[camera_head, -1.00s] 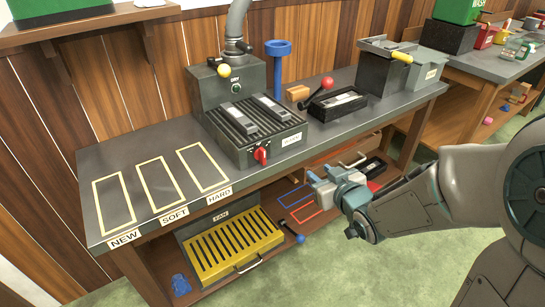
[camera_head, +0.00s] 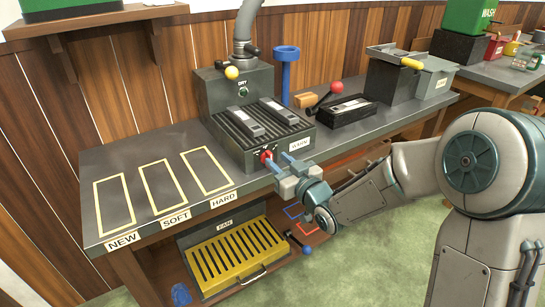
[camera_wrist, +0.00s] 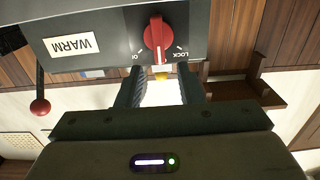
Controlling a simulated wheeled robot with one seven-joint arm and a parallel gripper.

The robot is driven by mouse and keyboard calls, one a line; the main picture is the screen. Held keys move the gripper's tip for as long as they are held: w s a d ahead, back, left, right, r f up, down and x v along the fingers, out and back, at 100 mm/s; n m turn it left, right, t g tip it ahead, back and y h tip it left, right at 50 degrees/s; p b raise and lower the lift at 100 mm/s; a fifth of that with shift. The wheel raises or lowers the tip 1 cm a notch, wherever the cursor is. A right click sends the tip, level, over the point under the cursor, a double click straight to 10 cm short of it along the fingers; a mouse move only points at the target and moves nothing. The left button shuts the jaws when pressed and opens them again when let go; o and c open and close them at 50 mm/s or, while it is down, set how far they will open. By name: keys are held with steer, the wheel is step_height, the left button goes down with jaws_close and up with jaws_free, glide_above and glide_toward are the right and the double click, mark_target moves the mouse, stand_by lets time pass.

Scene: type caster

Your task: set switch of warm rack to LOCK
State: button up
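The warm rack (camera_head: 257,135) is a dark slotted box on the bench with a WARM label on its front. Its red switch knob (camera_head: 266,156) also shows in the wrist view (camera_wrist: 157,38), where the rack appears upside down. There the knob's grip stands roughly upright, with the LOCK mark on its right and another mark on its left; I cannot tell the exact setting. My gripper (camera_head: 279,166) is in front of the knob. In the wrist view its two fingers (camera_wrist: 164,86) are apart and empty, with the knob just beyond their tips. Contact is not visible.
A dark tray with a red-ball lever (camera_head: 350,110) is right of the rack. A blue stand (camera_head: 286,72) is behind it. Outlined NEW, SOFT and HARD spaces (camera_head: 160,192) lie bare at left. A yellow FAN tray (camera_head: 235,258) is on the lower shelf.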

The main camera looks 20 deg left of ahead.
mark_target(271, 155)
steer(key=shift+x, duration=1.9)
jaws_close()
